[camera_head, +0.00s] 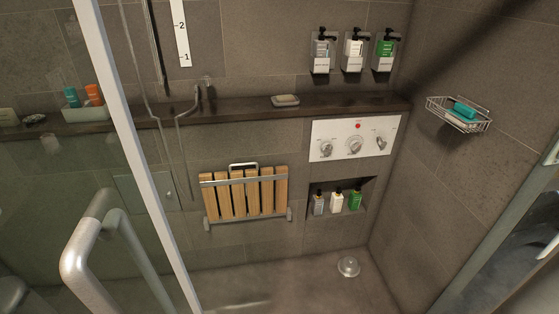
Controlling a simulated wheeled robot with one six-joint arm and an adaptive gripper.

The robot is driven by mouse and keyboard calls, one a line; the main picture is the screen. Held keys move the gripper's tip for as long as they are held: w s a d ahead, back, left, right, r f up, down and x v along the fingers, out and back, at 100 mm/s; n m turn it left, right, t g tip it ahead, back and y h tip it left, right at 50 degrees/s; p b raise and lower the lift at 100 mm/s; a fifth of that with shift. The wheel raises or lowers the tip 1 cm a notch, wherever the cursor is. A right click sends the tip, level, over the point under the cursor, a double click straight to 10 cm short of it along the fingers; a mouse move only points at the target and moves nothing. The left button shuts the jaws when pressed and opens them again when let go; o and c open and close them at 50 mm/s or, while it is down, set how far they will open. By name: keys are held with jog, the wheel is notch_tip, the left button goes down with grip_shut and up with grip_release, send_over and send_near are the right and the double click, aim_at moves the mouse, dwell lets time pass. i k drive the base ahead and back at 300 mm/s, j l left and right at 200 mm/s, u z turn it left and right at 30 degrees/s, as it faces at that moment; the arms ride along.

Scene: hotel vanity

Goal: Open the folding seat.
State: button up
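The folding seat (238,196) is a panel of wooden slats in a grey metal frame on the back shower wall. It is folded up flat against the tiles. A pale metal handle loop (243,166) sticks up at the middle of its top edge. Grey brackets (289,214) show at its lower corners. My gripper is not in view, and nothing touches the seat.
A glass door with a white frame edge (135,150) and a thick metal handle (95,235) stands at the left front. A control panel (321,129), bottle niche (369,190) and wire basket (436,107) lie to the right. The floor before the seat is clear, except for a drain-like dome (348,267).

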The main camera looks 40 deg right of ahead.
aim_at(236, 181)
jog(key=z, duration=0.55)
jog(key=i, duration=0.5)
jog(key=i+l, duration=0.15)
jog(key=i, duration=0.35)
jog(key=j+u, duration=0.05)
